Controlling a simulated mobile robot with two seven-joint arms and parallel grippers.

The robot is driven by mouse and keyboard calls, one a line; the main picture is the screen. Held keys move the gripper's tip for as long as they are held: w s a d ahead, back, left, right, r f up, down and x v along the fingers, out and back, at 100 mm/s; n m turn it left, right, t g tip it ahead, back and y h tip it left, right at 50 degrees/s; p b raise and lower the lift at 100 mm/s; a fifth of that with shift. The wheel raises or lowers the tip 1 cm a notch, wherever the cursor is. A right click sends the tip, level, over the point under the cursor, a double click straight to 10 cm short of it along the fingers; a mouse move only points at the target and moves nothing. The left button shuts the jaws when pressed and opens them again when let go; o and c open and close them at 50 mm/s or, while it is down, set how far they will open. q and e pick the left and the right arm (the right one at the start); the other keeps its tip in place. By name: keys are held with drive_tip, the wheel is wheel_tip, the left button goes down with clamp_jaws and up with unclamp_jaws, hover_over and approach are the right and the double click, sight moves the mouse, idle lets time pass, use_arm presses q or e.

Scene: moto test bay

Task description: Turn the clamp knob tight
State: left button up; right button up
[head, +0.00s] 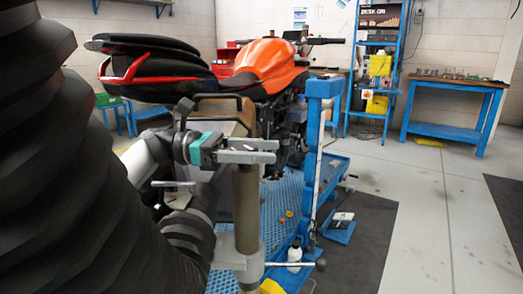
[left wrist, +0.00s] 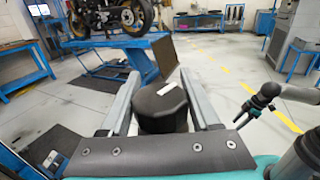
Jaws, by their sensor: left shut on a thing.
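My left gripper (head: 268,151) comes in from the left in the head view, with a teal body and two grey fingers. It is level at the top of a thick grey-brown upright post (head: 247,207). In the left wrist view, the gripper (left wrist: 160,80) has a finger on each side of a dark, faceted clamp knob (left wrist: 162,110) with a white mark on top. It is shut on this knob. In the head view, the fingers hide the knob.
An orange and black motorcycle (head: 270,58) stands behind the post on a blue lift (head: 276,205). A blue upright (head: 312,150) is right of the gripper. A bar with a black ball end (head: 300,264) sticks out low down. Open floor (head: 425,205) lies to the right.

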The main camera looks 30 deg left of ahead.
use_arm(q)
drive_tip(key=shift+s+d+f+g, duration=0.15)
drive_tip(key=shift+f+g, duration=0.15)
drive_tip(key=shift+f, duration=0.2)
drive_tip(key=o, duration=1.4)
drive_tip(key=shift+r, duration=0.25)
drive_tip(key=shift+c, duration=0.2)
drive_tip(key=shift+a, duration=0.3)
drive_tip(key=p+v, duration=0.2)
drive_tip(key=v, duration=1.3)
use_arm(e)
drive_tip(key=shift+g, duration=0.4)
drive_tip(key=shift+s+f, duration=0.2)
drive_tip(key=shift+f, duration=1)
drive_tip(key=shift+s+f, duration=0.15)
drive_tip(key=shift+f, duration=1.05)
use_arm(q)
drive_tip(key=shift+d, duration=0.1)
